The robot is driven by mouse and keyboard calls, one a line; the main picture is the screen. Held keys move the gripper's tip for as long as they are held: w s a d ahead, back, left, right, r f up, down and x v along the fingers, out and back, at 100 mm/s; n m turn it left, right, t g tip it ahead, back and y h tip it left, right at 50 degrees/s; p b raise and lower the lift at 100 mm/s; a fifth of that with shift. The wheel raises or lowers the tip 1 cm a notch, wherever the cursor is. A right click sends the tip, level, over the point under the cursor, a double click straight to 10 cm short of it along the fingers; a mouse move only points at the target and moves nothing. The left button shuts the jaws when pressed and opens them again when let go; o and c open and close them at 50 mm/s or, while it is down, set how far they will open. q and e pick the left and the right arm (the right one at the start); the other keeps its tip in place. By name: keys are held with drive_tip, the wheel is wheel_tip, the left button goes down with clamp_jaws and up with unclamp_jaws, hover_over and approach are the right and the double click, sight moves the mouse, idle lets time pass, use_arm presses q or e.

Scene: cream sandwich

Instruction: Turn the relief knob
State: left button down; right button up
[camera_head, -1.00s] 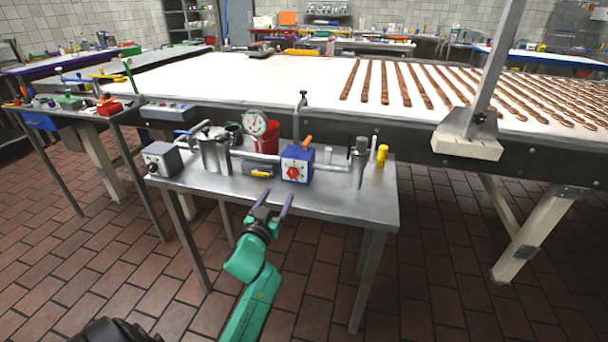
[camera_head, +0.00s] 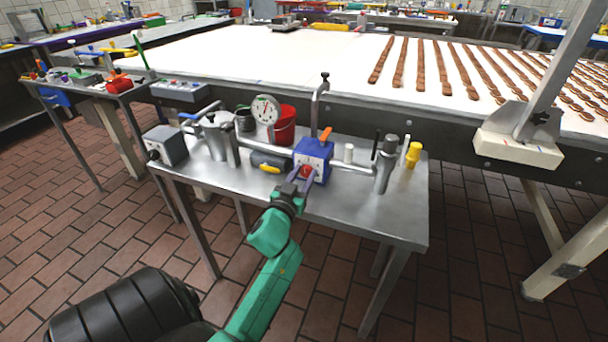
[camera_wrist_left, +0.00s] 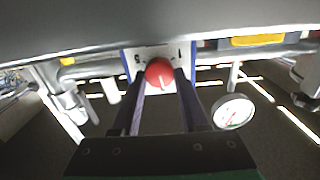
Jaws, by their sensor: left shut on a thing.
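The relief knob is the red knob (camera_head: 306,172) on the front face of a blue box (camera_head: 314,152) with an orange lever on top. It also shows in the left wrist view (camera_wrist_left: 159,73), with a pale pointer line and a white marked plate behind it. My left gripper (camera_head: 302,179) is at the front of the box, its two purple fingers on either side of the knob and shut on it. The fingers partly cover the knob in the head view. My right gripper is not in view.
The box stands on a steel table (camera_head: 390,219) among pipes. A dial gauge (camera_head: 265,109), a red bucket (camera_head: 285,124), a grey box (camera_head: 164,146), metal cylinders and a yellow-capped post (camera_head: 413,154) are nearby. A long white conveyor (camera_head: 280,60) runs behind.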

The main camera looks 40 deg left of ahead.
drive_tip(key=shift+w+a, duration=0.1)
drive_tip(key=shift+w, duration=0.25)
use_arm(q)
drive_tip(key=shift+m, duration=0.4)
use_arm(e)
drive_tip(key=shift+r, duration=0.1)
use_arm(q)
drive_tip(key=m, duration=0.2)
drive_tip(key=shift+m, duration=1.4)
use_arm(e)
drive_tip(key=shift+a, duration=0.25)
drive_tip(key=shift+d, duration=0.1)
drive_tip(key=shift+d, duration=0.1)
use_arm(q)
drive_tip(key=shift+c, duration=2.1)
unclamp_jaws()
drive_tip(key=shift+w, duration=0.1)
drive_tip(key=shift+w+f, duration=0.1)
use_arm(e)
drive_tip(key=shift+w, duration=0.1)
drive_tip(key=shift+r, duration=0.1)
